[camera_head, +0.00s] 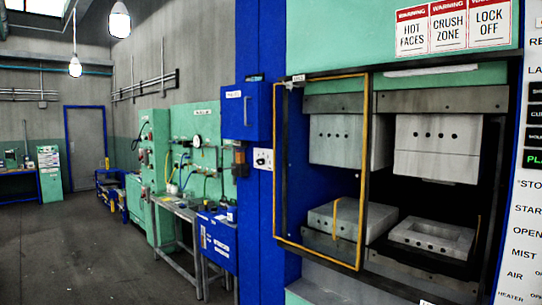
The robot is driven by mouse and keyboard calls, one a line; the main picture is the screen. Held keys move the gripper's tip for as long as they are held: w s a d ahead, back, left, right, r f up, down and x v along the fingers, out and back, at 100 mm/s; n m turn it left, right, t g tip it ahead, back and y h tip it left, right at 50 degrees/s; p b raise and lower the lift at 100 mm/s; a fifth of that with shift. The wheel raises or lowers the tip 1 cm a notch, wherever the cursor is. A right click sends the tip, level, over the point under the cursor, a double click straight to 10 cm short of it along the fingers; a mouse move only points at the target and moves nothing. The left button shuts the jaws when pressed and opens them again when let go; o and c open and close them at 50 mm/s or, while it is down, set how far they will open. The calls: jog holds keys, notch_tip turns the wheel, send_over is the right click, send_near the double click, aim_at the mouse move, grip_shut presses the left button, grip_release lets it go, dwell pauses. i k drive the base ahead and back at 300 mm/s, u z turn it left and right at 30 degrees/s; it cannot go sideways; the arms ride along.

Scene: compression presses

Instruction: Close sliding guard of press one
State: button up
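The sliding guard (366,180) is a yellow-edged frame with a see-through pane, across the left part of the press opening. The right part of the opening is uncovered. A short upright yellow bar (335,218) shows low within the frame; I cannot tell whether it is a handle. The press (330,85) has a green and blue body. Inside, two grey upper blocks (438,132) hang apart from the lower blocks (432,236). My gripper is not in view.
A control panel (528,200) stands at the right edge. Warning signs (447,28) are above the opening. Left of the press are a blue wall box (245,110), a grey bench (180,208) and a blue cabinet (218,240). Open floor (75,260) lies at left.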

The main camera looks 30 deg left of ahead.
aim_at(366, 75)
jog(key=u, duration=0.7)
jog(key=k, duration=0.55)
jog(key=u, duration=0.55)
jog(key=i, duration=0.4)
jog(key=u, duration=0.55)
jog(key=i, duration=1.35)
jog(key=u, duration=0.65)
